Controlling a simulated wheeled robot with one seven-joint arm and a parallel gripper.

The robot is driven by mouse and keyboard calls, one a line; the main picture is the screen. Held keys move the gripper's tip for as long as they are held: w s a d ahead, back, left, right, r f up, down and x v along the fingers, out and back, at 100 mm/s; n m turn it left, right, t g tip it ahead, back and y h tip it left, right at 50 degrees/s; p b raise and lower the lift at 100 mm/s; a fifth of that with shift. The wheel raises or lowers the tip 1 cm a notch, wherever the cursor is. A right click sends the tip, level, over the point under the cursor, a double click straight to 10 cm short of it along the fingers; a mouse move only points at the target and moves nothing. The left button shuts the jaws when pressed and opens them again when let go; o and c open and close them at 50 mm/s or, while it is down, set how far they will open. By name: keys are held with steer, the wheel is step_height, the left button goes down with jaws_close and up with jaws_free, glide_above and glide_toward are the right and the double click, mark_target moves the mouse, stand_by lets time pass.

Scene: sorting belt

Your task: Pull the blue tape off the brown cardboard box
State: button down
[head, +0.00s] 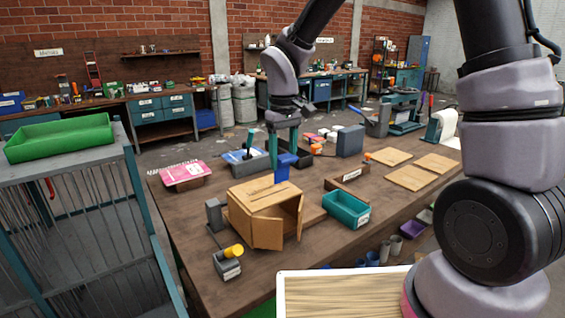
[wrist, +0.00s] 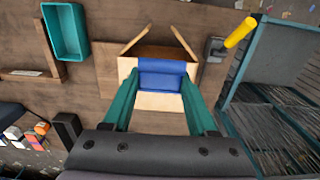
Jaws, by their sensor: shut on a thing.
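The brown cardboard box (head: 250,198) stands on the workbench with two front flaps swung open. It also shows in the wrist view (wrist: 158,102), below the blue tape. The blue tape (head: 284,166) shows as a wide blue piece at the box's rear top edge. In the wrist view the blue tape (wrist: 162,74) spans the gap between my two teal fingers. My gripper (head: 282,150) points down and is shut on the tape, one finger at each side of it. I cannot tell how much of the tape still touches the box.
A teal bin (head: 346,209) stands right of the box. A grey holder with a yellow knob (head: 228,262) stands at the front left. Wooden boards (head: 412,177) lie farther right. A wire cage (head: 85,215) with a green tray (head: 60,138) stands left of the bench.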

steer(key=shift+s+d, duration=0.65)
steer(key=shift+s, duration=0.35)
steer(key=shift+s+d, duration=0.65)
steer(key=shift+s, duration=0.3)
steer(key=shift+s, duration=0.1)
steer(key=shift+s+d, duration=0.5)
steer(key=shift+s, duration=0.15)
step_height(320, 180, up, 6)
steer(key=s+d, duration=0.1)
steer(key=s, duration=0.1)
steer(key=shift+s+d, duration=0.25)
steer(key=shift+d, duration=0.1)
